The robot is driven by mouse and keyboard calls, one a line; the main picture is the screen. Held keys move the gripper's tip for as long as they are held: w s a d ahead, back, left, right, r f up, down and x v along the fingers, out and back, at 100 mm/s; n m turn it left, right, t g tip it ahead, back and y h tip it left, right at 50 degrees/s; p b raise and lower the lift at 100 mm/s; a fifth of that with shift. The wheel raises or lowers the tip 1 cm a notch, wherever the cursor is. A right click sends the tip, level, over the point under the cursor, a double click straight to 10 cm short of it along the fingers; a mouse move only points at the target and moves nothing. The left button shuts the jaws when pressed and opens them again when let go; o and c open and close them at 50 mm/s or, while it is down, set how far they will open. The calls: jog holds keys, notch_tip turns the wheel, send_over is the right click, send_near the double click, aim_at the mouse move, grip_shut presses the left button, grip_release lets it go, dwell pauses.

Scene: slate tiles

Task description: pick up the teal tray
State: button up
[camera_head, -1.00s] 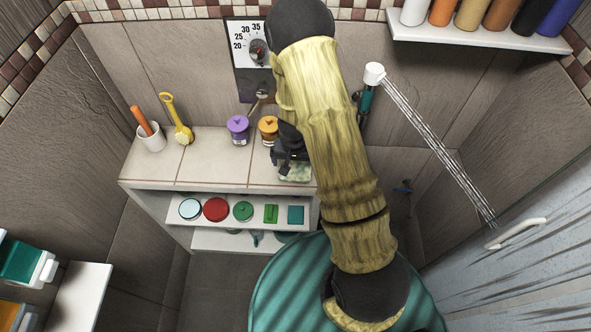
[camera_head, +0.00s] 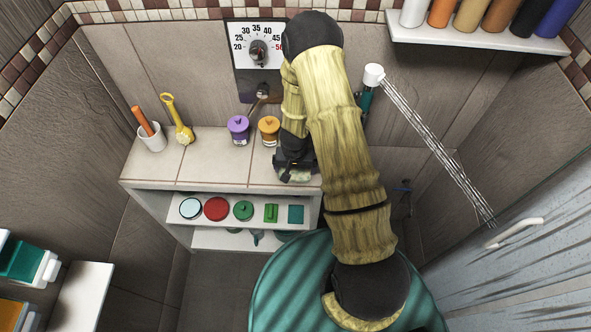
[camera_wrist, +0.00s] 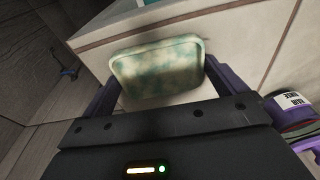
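The teal tray (camera_wrist: 157,69) is mottled teal and cream with rounded corners and a raised rim. In the wrist view it lies between the two purple fingers of my gripper (camera_wrist: 161,72). The fingers are spread wide, one at each side of the tray and close to its edges; I see no clear grip on it. In the head view the tray (camera_head: 299,177) shows only as a pale strip at the right front of the tiled counter. My gripper (camera_head: 293,168) is low over it and hides most of it.
A purple-lidded jar (camera_head: 238,129) and an orange-lidded jar (camera_head: 269,129) stand left of my gripper. A white cup (camera_head: 151,138) and a yellow brush (camera_head: 178,120) are farther left. A shelf (camera_head: 230,228) below holds several small items. A dial panel (camera_head: 257,60) is behind.

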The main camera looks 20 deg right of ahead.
jog(key=c, duration=0.4)
jog(key=shift+c, duration=0.2)
jog(key=shift+r, duration=0.1)
notch_tip(320, 180, up, 10)
dwell(0.6)
jog(key=n, duration=0.4)
send_over(295, 173)
jog(key=shift+y, duration=0.3)
notch_tip(295, 173, down, 8)
jog(key=shift+s, duration=0.1)
jog(key=shift+a, duration=0.2)
jog(key=shift+d, duration=0.1)
